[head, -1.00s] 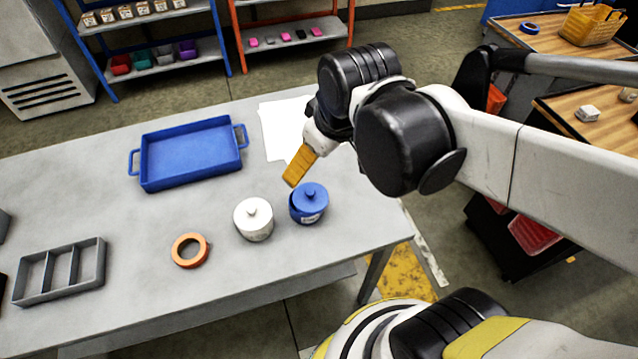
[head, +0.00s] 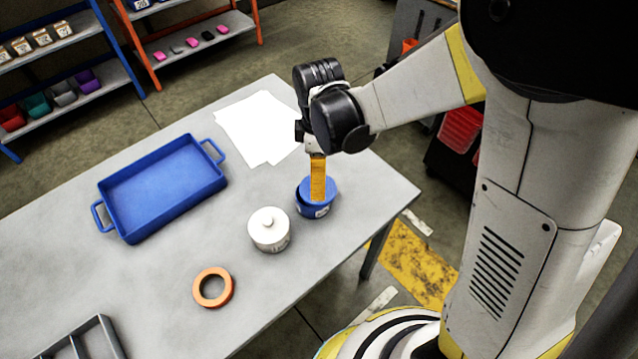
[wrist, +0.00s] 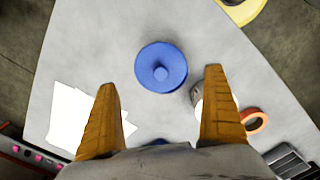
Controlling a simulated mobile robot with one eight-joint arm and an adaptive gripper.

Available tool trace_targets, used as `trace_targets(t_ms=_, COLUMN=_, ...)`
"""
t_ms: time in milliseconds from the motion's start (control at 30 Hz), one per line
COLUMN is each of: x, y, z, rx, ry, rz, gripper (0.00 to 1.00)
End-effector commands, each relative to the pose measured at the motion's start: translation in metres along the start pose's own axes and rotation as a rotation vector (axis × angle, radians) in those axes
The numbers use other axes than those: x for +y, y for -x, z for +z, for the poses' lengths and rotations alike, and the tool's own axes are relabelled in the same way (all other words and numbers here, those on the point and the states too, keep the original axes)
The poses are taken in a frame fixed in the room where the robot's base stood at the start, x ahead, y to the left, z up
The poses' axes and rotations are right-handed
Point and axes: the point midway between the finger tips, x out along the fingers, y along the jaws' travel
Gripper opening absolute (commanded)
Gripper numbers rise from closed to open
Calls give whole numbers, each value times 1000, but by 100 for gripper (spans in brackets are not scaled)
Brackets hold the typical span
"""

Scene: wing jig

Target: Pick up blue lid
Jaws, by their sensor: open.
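The blue lid (wrist: 161,67) sits on a blue pot (head: 313,209) near the table's right end. In the wrist view the lid is round with a small knob and lies ahead of my fingertips, centred between them. My gripper (head: 318,198) points down over the lid in the head view, with its orange fingers covering the knob and part of the lid (head: 330,184). In the wrist view the two fingers (wrist: 162,78) are wide apart with nothing between them. I cannot tell the exact height above the lid.
A white lidded pot (head: 269,230) stands close to the left of the blue pot. An orange ring (head: 213,288), a blue tray (head: 165,185), white paper sheets (head: 250,125) and a grey divided box (head: 98,338) lie on the grey table (head: 160,285).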

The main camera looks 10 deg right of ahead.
Motion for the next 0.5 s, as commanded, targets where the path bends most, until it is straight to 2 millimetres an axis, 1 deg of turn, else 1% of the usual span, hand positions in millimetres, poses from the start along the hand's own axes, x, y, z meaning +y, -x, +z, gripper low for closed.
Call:
trace_targets(t_ms=33, x=0, y=-6, z=0, rx=0, ry=0, rz=0, gripper=100)
trace_targets(t_ms=167, x=0, y=-13, z=0, rx=0, ry=-1, rz=0, gripper=100)
trace_targets(t_ms=233, x=0, y=-20, z=0, rx=0, ry=-1, rz=1, gripper=100)
trace_targets(t_ms=400, x=0, y=-48, z=-2, rx=0, ry=-2, rz=1, gripper=100)
trace_targets(t_ms=500, x=0, y=-60, z=-1, rx=0, ry=-2, rz=1, gripper=100)
